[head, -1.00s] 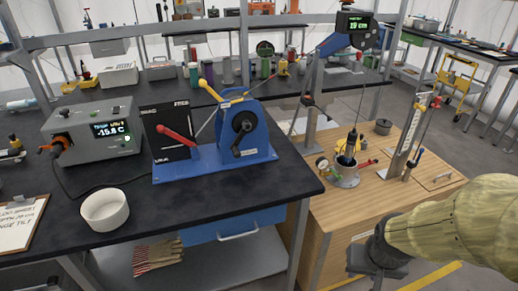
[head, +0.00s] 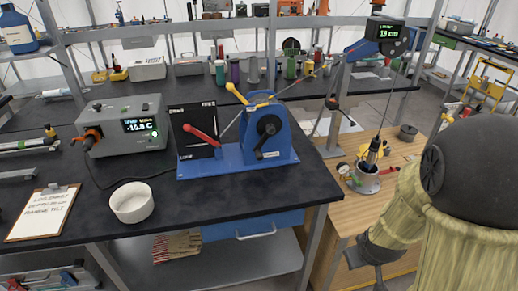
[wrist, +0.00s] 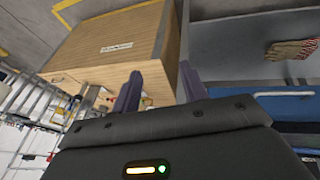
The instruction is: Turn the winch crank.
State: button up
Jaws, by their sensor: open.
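The blue winch (head: 282,149) stands on the black bench in the head view. Its dark crank (head: 266,138) is on the side facing me, with the arm pointing down and slightly left. A yellow lever (head: 237,94) rises at the winch's upper left, and a red lever (head: 201,134) crosses a black panel beside it. My gripper (head: 362,262) is low and to the right of the winch, beyond the bench edge and well apart from the crank. In the wrist view my gripper (wrist: 158,82) is open and its two fingers have nothing between them. The crank is not in the wrist view.
A white bowl (head: 132,204), clipboard (head: 42,212) and grey temperature box (head: 126,127) sit left of the winch. A cable runs from the winch to a pulley head (head: 390,32). A corer hangs over a metal pot (head: 366,181) on the wooden cabinet (head: 334,215).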

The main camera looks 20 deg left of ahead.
jog(key=w+a+f+n+t+h+p, duration=0.1)
jog(key=w+a+f+n+t+p, duration=0.1)
jog(key=w+a+n+t+p, duration=0.35)
jog(key=n+t+y+p, duration=0.5)
jog(key=n+y, duration=0.6)
jog(key=n, duration=1.9)
send_near(261, 159)
jog(key=v, duration=0.5)
jog(key=p+x, duration=0.3)
jog(key=x, duration=1.4)
jog(key=shift+w+a, duration=0.1)
jog(key=shift+a, duration=0.05)
